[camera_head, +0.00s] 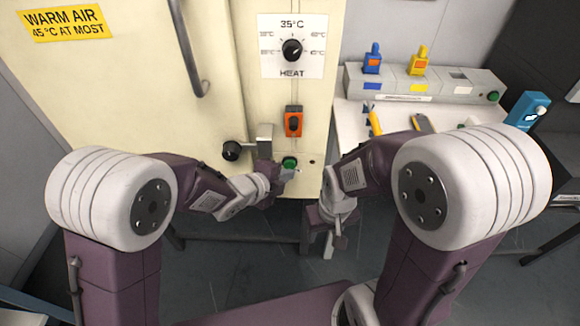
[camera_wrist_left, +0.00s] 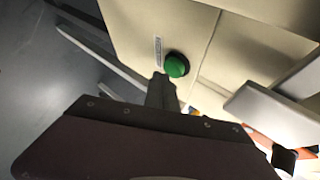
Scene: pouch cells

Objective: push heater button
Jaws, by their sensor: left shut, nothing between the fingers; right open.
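The green button (camera_head: 289,162) is on the lower front of the cream warm-air cabinet (camera_head: 225,60), below the heat dial. In the left wrist view the green button (camera_wrist_left: 176,65) is a round dome beside a small label. My left gripper (camera_head: 287,173) is shut and empty, its fingertips close to the button's lower edge. In the left wrist view the dark shut fingers (camera_wrist_left: 162,92) end just below the button; I cannot tell whether they touch it. My right gripper (camera_head: 338,240) is open and empty, hanging low in front of the bench, away from the button.
An orange switch (camera_head: 293,122), a heat dial (camera_head: 292,50) and a black knob (camera_head: 231,150) are on the cabinet. A grey latch (camera_head: 264,135) stands out close to my left gripper. A white bench (camera_head: 350,125) with tools is at the right.

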